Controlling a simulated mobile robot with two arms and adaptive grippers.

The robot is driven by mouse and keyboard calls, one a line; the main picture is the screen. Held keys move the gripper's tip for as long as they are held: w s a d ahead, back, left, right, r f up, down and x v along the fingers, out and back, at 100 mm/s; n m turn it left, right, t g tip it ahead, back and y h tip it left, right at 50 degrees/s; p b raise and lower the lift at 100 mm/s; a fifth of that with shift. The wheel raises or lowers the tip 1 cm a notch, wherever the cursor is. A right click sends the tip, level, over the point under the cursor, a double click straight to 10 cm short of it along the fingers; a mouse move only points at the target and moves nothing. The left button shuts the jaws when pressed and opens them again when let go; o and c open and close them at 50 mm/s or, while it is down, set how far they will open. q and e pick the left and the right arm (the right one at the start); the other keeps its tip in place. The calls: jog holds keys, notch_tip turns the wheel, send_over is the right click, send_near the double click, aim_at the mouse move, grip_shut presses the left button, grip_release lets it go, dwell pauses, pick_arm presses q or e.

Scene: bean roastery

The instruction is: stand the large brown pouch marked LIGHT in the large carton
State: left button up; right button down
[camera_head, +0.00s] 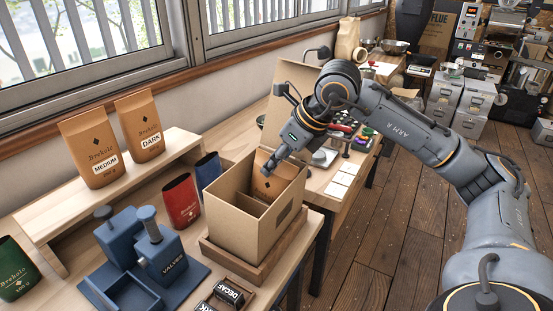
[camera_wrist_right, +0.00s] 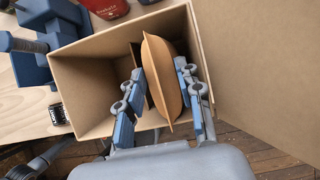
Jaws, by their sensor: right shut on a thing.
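The large carton (camera_head: 232,222) stands open on the bench in the middle of the head view. A brown pouch (camera_head: 264,184) is inside it, upright, with its top near the rim; its size marking is hidden, so I cannot read LIGHT. My right gripper (camera_head: 276,164) reaches into the carton's opening and is shut on this pouch. In the right wrist view the two fingers (camera_wrist_right: 160,88) are on either side of the pouch (camera_wrist_right: 160,62), within the carton's walls (camera_wrist_right: 84,82). I cannot tell whether the pouch touches the carton's floor. My left gripper is not in view.
The carton sits in a wooden tray (camera_head: 222,256). Brown MEDIUM (camera_head: 90,150) and DARK (camera_head: 140,125) pouches stand on a raised shelf behind. Red (camera_head: 181,200) and blue (camera_head: 208,170) pouches and a blue valve stand (camera_head: 160,252) are to the left. A raised flap (camera_head: 284,88) stands behind.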

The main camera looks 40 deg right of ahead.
dwell(0.4)
jog(key=c, duration=0.8)
grip_release()
jog(key=shift+o, duration=0.2)
jog(key=shift+f, duration=0.1)
jog(key=shift+o, duration=1.4)
notch_tip(320, 180, up, 7)
jog(key=p, duration=0.6)
